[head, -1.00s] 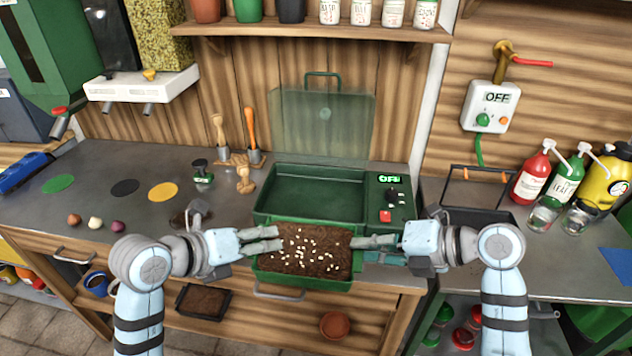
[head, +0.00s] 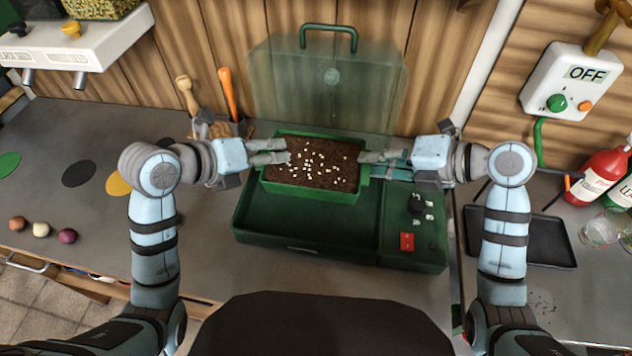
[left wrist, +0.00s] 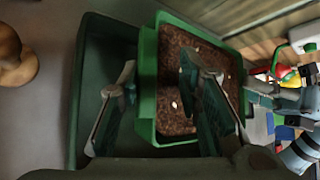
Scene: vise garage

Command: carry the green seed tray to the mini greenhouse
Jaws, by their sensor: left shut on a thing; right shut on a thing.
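The green seed tray (head: 300,190) holds brown soil dotted with white seeds. It is level between my two grippers, over the back part of the mini greenhouse (head: 265,222), a dark green box with its clear lid (head: 325,85) raised behind. My left gripper (head: 288,151) is shut on the tray's left wall. In the left wrist view, its fingers straddle the tray's green wall (left wrist: 146,85), with the greenhouse's dark box (left wrist: 75,110) beside and below. My right gripper (head: 361,162) is shut on the tray's right wall. Any gap below the tray is hard to tell.
The greenhouse's right-side panel has a red button (head: 407,241) and a dark knob (head: 417,203). A black tray (head: 525,235) lies to the right, with red and green bottles beyond. Bulbs (head: 42,229) lie at the left.

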